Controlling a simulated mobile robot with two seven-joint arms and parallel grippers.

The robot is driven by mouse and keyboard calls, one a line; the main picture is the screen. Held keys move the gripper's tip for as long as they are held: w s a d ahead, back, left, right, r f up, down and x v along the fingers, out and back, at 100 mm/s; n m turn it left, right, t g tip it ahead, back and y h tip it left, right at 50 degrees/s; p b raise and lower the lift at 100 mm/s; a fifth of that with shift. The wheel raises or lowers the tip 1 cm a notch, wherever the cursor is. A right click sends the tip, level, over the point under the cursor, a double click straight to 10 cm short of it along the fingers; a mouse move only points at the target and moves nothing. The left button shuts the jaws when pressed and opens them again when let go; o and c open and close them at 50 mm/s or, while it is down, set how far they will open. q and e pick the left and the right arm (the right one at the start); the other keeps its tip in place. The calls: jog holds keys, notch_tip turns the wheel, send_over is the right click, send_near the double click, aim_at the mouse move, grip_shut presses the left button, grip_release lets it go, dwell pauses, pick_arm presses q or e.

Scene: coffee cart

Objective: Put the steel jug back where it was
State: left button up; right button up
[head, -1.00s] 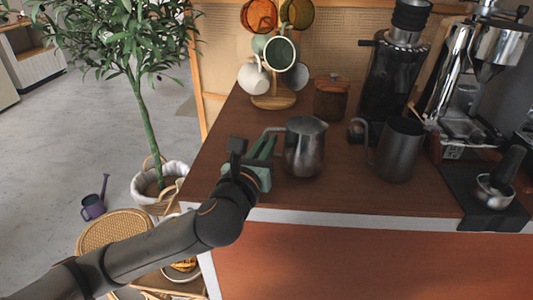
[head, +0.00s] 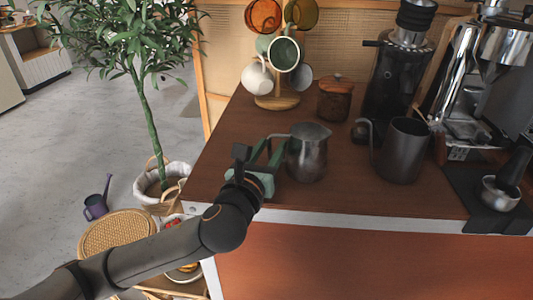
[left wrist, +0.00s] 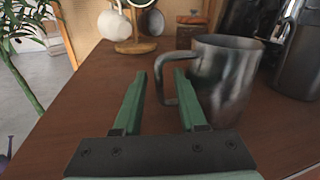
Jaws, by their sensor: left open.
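The steel jug (head: 307,158) stands upright on the brown counter (head: 232,135), left of a darker grey jug. In the left wrist view the steel jug (left wrist: 226,82) is at the right, its handle toward my gripper. My left gripper (head: 271,147) is just left of the jug, low over the counter. Its green fingers are spread apart. In the left wrist view the handle lies near the fingertips (left wrist: 160,72), beside and partly behind the right finger. Whether they touch cannot be told. My right gripper is not in view.
The dark grey jug (head: 402,155) stands to the right. A lidded wooden jar (head: 335,100), a mug tree (head: 277,101) and a grinder (head: 394,85) stand behind. The espresso machine (head: 462,110) is at the right. The counter's front edge is close to my arm.

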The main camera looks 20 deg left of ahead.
pick_arm(q)
jog(key=s, duration=0.5)
jog(key=shift+s+d+r+p, duration=0.15)
jog(key=shift+d+p, duration=0.1)
jog(key=shift+p, duration=0.1)
jog(key=s+p, duration=0.3)
jog(key=s, duration=0.1)
jog(key=shift+r+p, duration=0.35)
jog(key=shift+p, duration=0.05)
jog(key=s+p, duration=0.2)
jog(key=shift+s+d+f+p, duration=0.15)
jog(key=shift+s+f+p, duration=0.15)
jog(key=shift+s+p, duration=0.1)
jog(key=shift+w, duration=0.1)
